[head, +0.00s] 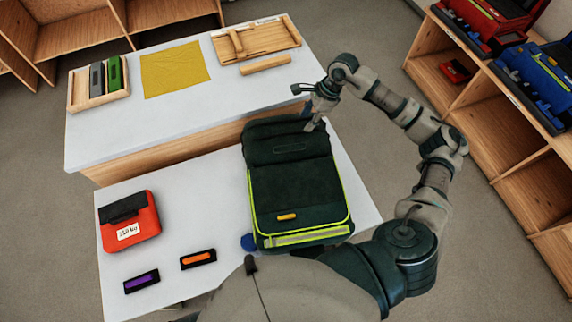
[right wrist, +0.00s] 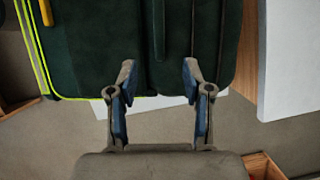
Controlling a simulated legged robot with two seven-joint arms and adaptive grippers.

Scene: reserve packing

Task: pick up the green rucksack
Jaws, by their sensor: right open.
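The green rucksack (head: 292,185) lies on the near white table, dark green with yellow-lime edging and an orange tab on its front. Its top end points away from me. My right gripper (head: 308,100) is above the rucksack's far right corner, with its fingers apart. In the right wrist view the rucksack (right wrist: 110,45) fills the upper part, and the two fingertips of my right gripper (right wrist: 158,80) overlap its edge in the picture, with nothing clearly held between them. Whether the fingers touch the fabric cannot be told. My left gripper is not in view.
A red pouch (head: 130,221), a purple-striped case (head: 141,281) and an orange-striped case (head: 198,259) lie left of the rucksack. A raised white surface (head: 190,112) behind holds a yellow cloth (head: 175,73) and wooden trays. A shelf (head: 520,160) with red and blue bags stands right.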

